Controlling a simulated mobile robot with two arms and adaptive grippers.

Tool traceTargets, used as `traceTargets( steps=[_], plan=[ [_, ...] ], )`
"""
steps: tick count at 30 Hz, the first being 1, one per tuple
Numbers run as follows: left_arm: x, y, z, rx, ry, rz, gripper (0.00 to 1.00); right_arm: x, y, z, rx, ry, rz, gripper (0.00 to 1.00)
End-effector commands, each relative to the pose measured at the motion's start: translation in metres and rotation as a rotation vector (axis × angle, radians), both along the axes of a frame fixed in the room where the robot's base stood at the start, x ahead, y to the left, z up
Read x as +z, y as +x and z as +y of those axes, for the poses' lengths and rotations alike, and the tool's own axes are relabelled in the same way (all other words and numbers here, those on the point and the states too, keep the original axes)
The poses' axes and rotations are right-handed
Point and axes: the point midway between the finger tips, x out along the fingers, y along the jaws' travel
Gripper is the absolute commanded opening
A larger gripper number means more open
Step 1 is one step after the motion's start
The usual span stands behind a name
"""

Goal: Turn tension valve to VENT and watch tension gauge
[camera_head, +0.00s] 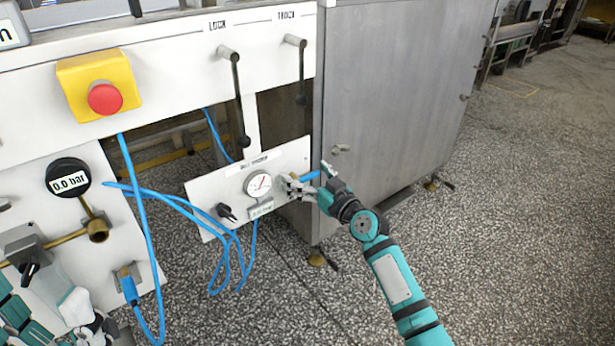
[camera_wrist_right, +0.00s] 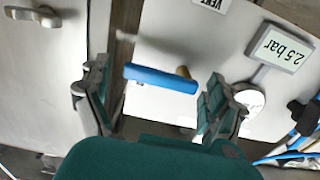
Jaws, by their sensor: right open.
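The tension valve's blue lever (camera_head: 310,176) sits at the right end of a small white panel (camera_head: 215,200). In the right wrist view the lever (camera_wrist_right: 160,78) lies crosswise between the fingers of my right gripper (camera_wrist_right: 157,88), which are open, with gaps at both ends. A partly cut-off VENT label (camera_wrist_right: 210,4) shows above it. My right gripper also shows in the head view (camera_head: 306,188). The round tension gauge (camera_head: 258,184) has a red needle. The display below it reads 2.5 bar in the wrist view (camera_wrist_right: 283,52). My left gripper (camera_head: 92,328) is partly visible at lower left; its jaws are unclear.
A black knob (camera_head: 227,212) and looping blue hoses (camera_head: 190,207) are left of the gauge. Two black-knobbed levers (camera_head: 240,100) (camera_head: 300,75) hang above. A red stop button (camera_head: 105,98) and a 0.0 bar gauge (camera_head: 68,178) are at left. A steel cabinet (camera_head: 395,95) stands behind.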

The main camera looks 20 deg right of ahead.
Motion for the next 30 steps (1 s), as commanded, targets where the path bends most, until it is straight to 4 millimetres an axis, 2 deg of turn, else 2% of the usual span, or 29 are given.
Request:
traceTargets(
  steps=[4, 17, 23, 30],
  plan=[
    [0.0001, 0.0001, 0.0000, 0.000, 0.000, 0.000, 0.73, 0.0001, -0.0002, -0.0002, 0.000, 0.000, 0.000, 0.92],
    [0.0001, 0.0001, 0.0001, 0.000, 0.000, 0.000, 0.73, -0.0001, -0.0004, -0.0004, 0.000, 0.000, 0.000, 0.37],
    [0.0001, 0.0000, 0.0002, 0.001, 0.000, 0.000, 0.73, -0.0009, -0.0006, -0.0004, 0.000, 0.011, 0.005, 0.36],
    [0.0000, 0.0000, 0.0002, 0.001, 0.000, 0.000, 0.73, -0.0041, -0.0007, -0.0007, 0.001, 0.100, 0.039, 0.36]
  ],
)
